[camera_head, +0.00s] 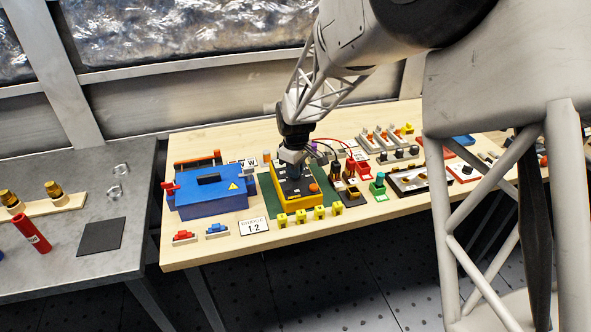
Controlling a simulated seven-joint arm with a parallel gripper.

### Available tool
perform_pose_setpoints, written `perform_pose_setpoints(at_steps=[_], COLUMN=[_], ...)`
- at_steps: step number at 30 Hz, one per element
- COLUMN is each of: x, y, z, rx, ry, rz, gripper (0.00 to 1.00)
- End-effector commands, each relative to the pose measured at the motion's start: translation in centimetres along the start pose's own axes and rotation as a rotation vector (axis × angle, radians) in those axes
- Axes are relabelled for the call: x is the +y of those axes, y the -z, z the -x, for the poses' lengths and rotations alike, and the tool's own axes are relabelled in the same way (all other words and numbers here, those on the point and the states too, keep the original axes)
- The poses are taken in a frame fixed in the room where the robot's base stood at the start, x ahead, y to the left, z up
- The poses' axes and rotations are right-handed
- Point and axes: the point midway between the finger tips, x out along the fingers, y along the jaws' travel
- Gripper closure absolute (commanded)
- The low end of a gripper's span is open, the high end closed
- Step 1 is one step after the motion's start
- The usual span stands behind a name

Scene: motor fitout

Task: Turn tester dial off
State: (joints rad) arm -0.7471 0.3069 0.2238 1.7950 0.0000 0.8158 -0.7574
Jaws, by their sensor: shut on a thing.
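The tester (281,193) is a yellow box with a dark top face, standing on a green mat (268,204) on the wooden bench. An orange round part (314,188) shows at its right side. My gripper (293,166) points down over the tester's top face, at its upper middle. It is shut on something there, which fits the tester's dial. The fingers hide the dial, so its pointer and setting cannot be read.
A blue box (209,198) with red terminals stands left of the tester. Yellow clips (301,216) line the bench's front edge beside a "12" card (254,226). Red and black cables (335,148) and small parts crowd the right. A grey table (60,200) stands at left.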

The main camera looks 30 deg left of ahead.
Motion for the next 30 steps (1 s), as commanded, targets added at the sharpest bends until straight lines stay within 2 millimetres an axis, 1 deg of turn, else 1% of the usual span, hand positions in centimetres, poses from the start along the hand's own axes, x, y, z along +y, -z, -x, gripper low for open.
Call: perform_pose_setpoints(at_steps=[3,9,20,21,25,26,30], x=[-0.01,-0.03,-0.03,-0.03,-0.02,-0.02,-0.02], y=[0.04,0.03,0.03,0.03,0.03,0.02,0.01], z=[-0.01,-0.07,-0.08,-0.08,-0.06,-0.05,-0.04], rx=[0.001,0.000,0.000,0.000,0.000,0.000,0.000], ry=[0.000,0.000,0.000,0.000,0.000,0.000,0.000], rz=[-0.054,-0.103,-0.109,-0.109,-0.108,-0.108,-0.108], gripper=[1.00,1.00,1.00,0.85,0.66,0.63,0.63])
